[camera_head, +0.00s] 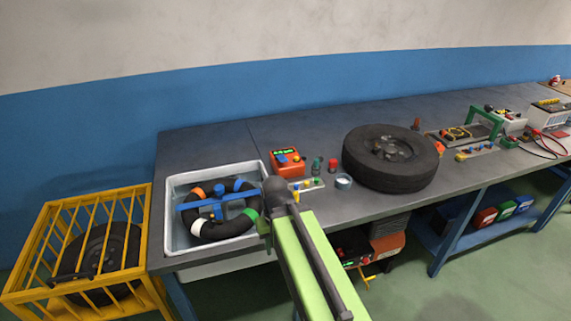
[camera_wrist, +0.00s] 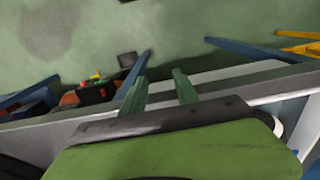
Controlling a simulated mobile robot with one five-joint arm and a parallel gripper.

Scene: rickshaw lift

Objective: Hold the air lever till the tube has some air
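A black ring-shaped tube (camera_head: 196,230) with orange, green and white bands lies in the white basin (camera_head: 169,215), under a blue bar frame (camera_head: 224,199). An orange-red unit (camera_head: 287,163) with a lit green display and a blue part stands on the bench right of the basin. I cannot tell which part is the air lever. My gripper (camera_wrist: 158,82) shows two green fingers apart with nothing between them in the wrist view, over the bench's front edge and the floor. In the head view my arm largely hides it, near the basin's right edge.
A tyre (camera_head: 388,158) lies on the bench (camera_head: 310,120), with small coloured parts to its left. A yellow cage (camera_head: 70,205) holding a wheel stands left. An orange and black machine (camera_head: 385,245) sits below the bench and shows in the wrist view (camera_wrist: 92,94).

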